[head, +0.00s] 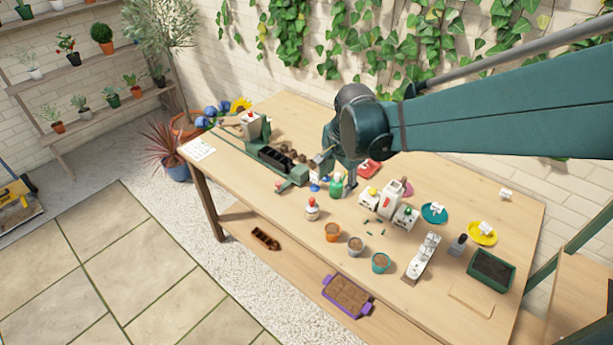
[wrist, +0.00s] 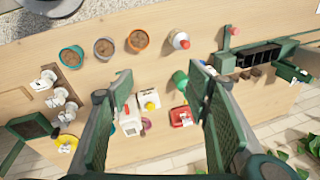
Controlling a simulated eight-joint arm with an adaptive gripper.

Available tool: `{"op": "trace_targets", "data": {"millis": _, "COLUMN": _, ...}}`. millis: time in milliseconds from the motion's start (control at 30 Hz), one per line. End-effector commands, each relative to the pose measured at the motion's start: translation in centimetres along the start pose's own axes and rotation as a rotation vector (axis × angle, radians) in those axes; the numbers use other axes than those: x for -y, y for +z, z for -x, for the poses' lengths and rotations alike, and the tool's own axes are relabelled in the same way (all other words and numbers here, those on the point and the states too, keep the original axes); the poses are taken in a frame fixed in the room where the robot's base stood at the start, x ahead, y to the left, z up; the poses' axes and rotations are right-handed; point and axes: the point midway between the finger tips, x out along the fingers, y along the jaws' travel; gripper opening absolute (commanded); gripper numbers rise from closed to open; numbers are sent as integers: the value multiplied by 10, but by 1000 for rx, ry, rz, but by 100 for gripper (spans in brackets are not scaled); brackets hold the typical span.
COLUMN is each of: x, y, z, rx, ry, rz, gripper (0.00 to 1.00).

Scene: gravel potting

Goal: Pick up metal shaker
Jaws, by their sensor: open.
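A small pale container with a red top (head: 312,210) stands upright on the table, left of the row of pots. It looks like a shaker, but I cannot tell whether it is metal. In the wrist view it is at the upper middle (wrist: 179,40), beyond the fingertips and to their right. My gripper (wrist: 160,80) is open with nothing between its two fingers. In the head view my gripper (head: 338,168) hangs over the back middle of the table, behind the red-topped container and apart from it. Its fingers are partly hidden there.
A green bottle (head: 337,185) stands near my gripper, with a red item (head: 370,168) behind it. An orange pot (head: 332,232), a grey pot (head: 355,246) and a teal pot (head: 380,263) stand in front. White boxes (head: 389,203) are right. The front-left tabletop is clear.

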Motion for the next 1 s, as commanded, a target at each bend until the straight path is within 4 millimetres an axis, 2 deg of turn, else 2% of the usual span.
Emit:
{"op": "trace_targets", "data": {"millis": 500, "x": 43, "y": 3, "z": -80, "rx": 38, "ry": 102, "rz": -273, "gripper": 48}}
{"op": "trace_targets", "data": {"millis": 1000, "x": 69, "y": 15, "z": -163, "rx": 43, "ry": 205, "rz": -520, "gripper": 48}}
